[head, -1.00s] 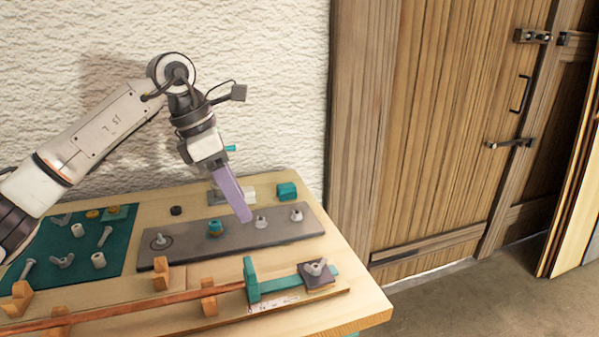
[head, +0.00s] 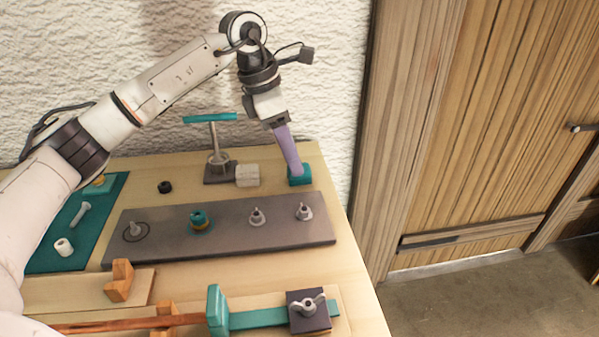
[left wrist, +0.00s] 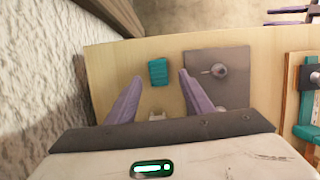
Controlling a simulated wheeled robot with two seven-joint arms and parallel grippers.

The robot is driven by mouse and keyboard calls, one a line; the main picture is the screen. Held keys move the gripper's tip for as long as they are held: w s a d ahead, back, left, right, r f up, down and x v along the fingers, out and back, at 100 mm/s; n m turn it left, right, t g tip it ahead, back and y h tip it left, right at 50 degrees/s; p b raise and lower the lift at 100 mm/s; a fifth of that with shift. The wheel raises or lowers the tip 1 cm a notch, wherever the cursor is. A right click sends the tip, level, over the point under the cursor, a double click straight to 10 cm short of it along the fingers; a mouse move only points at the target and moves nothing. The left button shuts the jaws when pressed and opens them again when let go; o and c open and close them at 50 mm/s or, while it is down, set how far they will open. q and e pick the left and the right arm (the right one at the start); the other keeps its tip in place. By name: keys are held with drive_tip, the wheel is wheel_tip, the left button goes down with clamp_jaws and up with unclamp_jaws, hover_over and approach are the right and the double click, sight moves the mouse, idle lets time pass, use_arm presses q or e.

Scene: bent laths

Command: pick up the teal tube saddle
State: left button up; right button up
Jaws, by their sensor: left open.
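The teal tube saddle (head: 300,181), a small teal block, sits on the wooden table near its back right corner. My left gripper (head: 295,168) reaches down over it with its purple fingers, which partly cover it in the head view. In the left wrist view the saddle (left wrist: 158,72) lies between the lines of the two open fingers, just beyond their tips. The fingers are apart and hold nothing. I cannot tell the exact height of the tips over it. My right gripper is not in view.
A pale block (head: 247,176) and a stand with a teal T-handle (head: 210,118) are left of the saddle. A grey plate (head: 280,236) with several fittings lies in front. A teal mat (head: 88,235) is at left. The textured wall is close behind.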

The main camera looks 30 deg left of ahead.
use_arm(q)
drive_tip(key=x, duration=0.4)
drive_tip(key=shift+f, duration=0.1)
clamp_jaws()
